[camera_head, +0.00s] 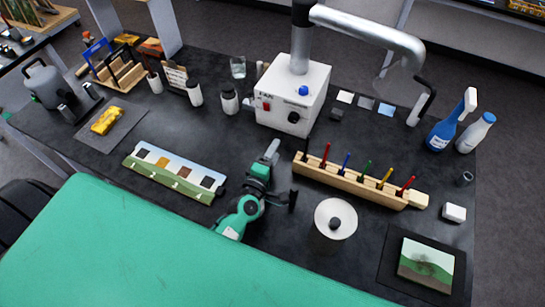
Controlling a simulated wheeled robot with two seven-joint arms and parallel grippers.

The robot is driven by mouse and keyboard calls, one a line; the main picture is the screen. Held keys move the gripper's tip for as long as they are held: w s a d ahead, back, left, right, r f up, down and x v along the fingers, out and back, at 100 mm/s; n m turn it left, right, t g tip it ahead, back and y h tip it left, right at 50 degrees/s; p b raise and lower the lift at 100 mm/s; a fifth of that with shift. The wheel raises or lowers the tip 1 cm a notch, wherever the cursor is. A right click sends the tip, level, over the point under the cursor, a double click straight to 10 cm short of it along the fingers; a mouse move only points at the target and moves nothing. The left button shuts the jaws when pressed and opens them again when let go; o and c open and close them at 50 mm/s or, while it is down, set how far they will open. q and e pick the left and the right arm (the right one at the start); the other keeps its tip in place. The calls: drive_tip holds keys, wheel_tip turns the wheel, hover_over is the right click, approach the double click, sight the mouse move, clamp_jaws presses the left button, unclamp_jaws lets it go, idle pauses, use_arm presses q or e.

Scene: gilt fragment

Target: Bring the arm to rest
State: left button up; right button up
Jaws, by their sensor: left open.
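My left arm reaches over the dark worktable (340,155) near its middle. My left gripper (271,152) is open and seems empty, above the table between the landscape strip (172,172) and the wooden rack (350,183). Its fingertips are small in this view, and I cannot tell their exact height over the table. My right gripper does not show.
The rack holds several coloured tools. A white box machine (292,95) with a metal duct stands behind the gripper. A round white-topped container (335,219) stands to the right, and a framed landscape (425,265) lies at front right. Bottles (445,130) stand at the right edge.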

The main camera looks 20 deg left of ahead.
use_arm(q)
drive_tip(key=shift+s, duration=0.35)
idle(0.3)
